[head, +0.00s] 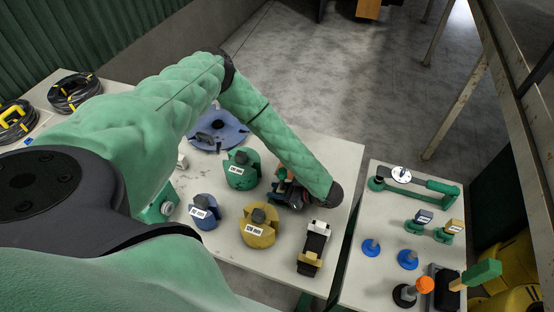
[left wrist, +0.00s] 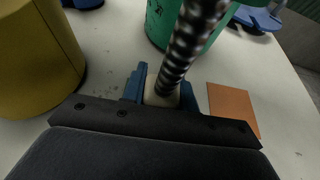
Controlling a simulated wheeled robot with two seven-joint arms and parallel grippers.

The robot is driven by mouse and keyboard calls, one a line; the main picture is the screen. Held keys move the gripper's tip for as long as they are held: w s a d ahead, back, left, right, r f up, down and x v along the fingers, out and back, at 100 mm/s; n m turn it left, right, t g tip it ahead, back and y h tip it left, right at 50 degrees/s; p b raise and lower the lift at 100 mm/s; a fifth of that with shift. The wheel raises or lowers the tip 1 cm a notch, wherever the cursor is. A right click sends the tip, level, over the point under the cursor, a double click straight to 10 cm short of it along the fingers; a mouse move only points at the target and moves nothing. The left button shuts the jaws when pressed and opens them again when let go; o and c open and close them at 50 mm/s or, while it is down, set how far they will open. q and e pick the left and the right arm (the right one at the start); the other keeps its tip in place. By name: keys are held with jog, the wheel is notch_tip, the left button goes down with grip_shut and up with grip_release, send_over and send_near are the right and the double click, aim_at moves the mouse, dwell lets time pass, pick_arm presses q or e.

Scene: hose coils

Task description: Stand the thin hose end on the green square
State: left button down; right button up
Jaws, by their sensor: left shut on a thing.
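My left gripper (head: 288,194) is low over the table, beyond the yellow drum and right of the green drum. In the left wrist view its blue fingers (left wrist: 160,88) are shut around the pale lower end of a dark ribbed hose (left wrist: 185,45), which rises steeply, slightly tilted. I cannot tell whether this end touches the table. An orange-brown square (left wrist: 234,108) lies flat just right of the fingers. I cannot make out a green square in either view. My right gripper is not in view.
Near the gripper stand a green drum (head: 241,170), a yellow drum (head: 258,228), a small blue drum (head: 205,213) and a black-and-white device (head: 313,247). Black hose coils (head: 74,91) lie at the far left. A second table (head: 385,285) with fittings is at the right.

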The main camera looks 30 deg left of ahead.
aim_at(286, 191)
pick_arm(q)
jog(key=shift+f, duration=0.1)
jog(key=c, duration=1.1)
grip_release()
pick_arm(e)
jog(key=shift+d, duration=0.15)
pick_arm(q)
jog(key=shift+d, duration=0.1)
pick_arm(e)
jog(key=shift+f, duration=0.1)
pick_arm(q)
jog(key=b+v, duration=0.3)
jog(key=v, duration=0.4)
jog(key=shift+w+d+b, duration=0.1)
jog(key=shift+d+b, duration=0.05)
jog(key=shift+b, duration=0.2)
jog(key=b+v, duration=0.1)
jog(key=v, duration=0.2)
jog(key=shift+d, duration=0.2)
jog(key=shift+w+d+r+b, duration=0.1)
jog(key=shift+d+r+b, duration=0.25)
jog(key=shift+d+r, duration=0.15)
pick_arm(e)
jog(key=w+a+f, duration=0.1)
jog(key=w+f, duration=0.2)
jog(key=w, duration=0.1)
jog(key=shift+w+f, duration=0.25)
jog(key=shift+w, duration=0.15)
